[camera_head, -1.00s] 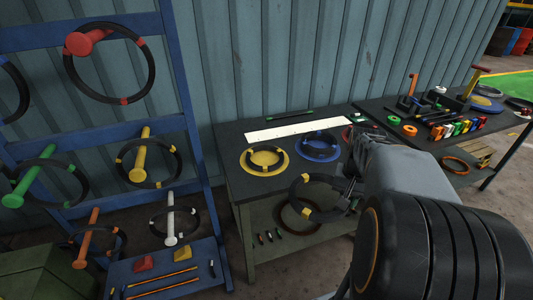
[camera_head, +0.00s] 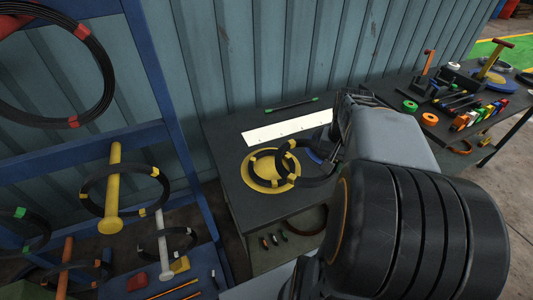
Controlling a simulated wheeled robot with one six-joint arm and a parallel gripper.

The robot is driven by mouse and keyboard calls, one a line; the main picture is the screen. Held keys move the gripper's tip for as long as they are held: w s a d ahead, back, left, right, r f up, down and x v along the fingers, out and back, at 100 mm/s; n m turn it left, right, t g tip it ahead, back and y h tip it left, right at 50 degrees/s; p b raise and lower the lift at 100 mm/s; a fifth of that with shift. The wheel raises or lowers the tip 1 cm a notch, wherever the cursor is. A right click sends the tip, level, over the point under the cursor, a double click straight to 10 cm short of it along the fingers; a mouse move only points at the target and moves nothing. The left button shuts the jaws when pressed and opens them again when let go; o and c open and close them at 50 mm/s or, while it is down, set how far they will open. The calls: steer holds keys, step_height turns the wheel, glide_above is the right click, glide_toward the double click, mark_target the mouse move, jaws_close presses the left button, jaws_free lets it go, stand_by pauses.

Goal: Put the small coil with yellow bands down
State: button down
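The small black coil with yellow bands (camera_head: 308,183) is held in the air above the dark table. It overlaps the right edge of the yellow disc (camera_head: 256,181) in the picture; I cannot tell its exact height. My gripper (camera_head: 337,166) is shut on the coil's right side, and my own arm partly hides the fingers. Another dark ring with yellow marks lies on the yellow disc. A blue disc (camera_head: 316,156) behind the held coil is mostly hidden. A larger coil with yellow bands (camera_head: 85,190) hangs on the rack's yellow peg (camera_head: 114,180).
A white strip (camera_head: 285,128) and a green-ended rod (camera_head: 291,106) lie at the table's back. The table's front (camera_head: 260,205) has bare room. The blue rack (camera_head: 165,90) with hanging coils stands left. A tool table (camera_head: 415,135) stands right, and a corrugated wall closes the back.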

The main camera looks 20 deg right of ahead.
steer(key=w+a+f+p, duration=0.1)
steer(key=w+f, duration=0.1)
steer(key=w, duration=0.3)
steer(key=w+a+f, duration=0.2)
steer(key=w, duration=0.3)
glide_above(291, 170)
steer(key=s, duration=0.1)
step_height(291, 170, down, 4)
steer(key=shift+d+f+p, duration=0.15)
steer(key=shift+f+p, duration=0.1)
steer(key=shift+p, duration=0.05)
steer(key=shift+w+f, duration=0.4)
steer(key=shift+f, duration=0.1)
steer(key=shift+w+f, duration=0.15)
steer(key=shift+f, duration=1.55)
steer(key=c, duration=1.5)
jaws_free()
steer(key=shift+f, duration=0.15)
steer(key=o, duration=0.5)
steer(key=shift+a, duration=0.2)
steer(key=shift+c, duration=0.2)
